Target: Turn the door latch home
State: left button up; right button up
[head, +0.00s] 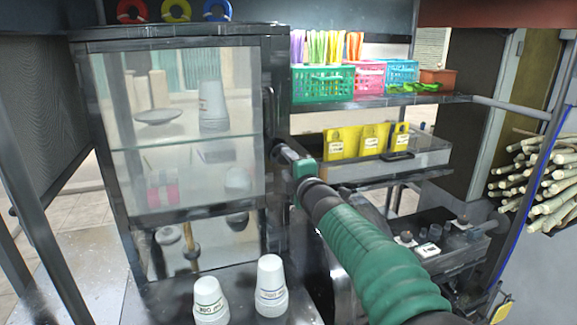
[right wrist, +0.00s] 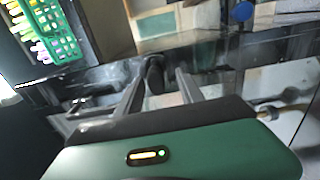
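The glass-fronted cabinet (head: 185,120) stands at left in the head view, its dark-framed door closed or nearly so. A dark upright handle (head: 269,105) shows at the door's right edge. My right gripper (head: 282,152) is at that edge, just below the handle. In the right wrist view my right gripper (right wrist: 160,75) has its two fingers apart. A dark rounded piece (right wrist: 155,73), probably the latch, lies between the fingertips; I cannot tell whether they touch it. In the head view the gripper hides the latch area. My left gripper is in neither view.
Stacked white cups (head: 271,285) stand on the counter below the cabinet. To the right are a shelf with a green basket (head: 322,84) and a tray with yellow packets (head: 375,140). Sugarcane stalks (head: 535,180) are piled at far right.

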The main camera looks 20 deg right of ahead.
jog(key=shift+r, duration=0.1)
jog(key=s+b, duration=0.5)
jog(key=s, duration=1.1)
jog(key=shift+s+d, duration=0.3)
jog(key=shift+s, duration=0.1)
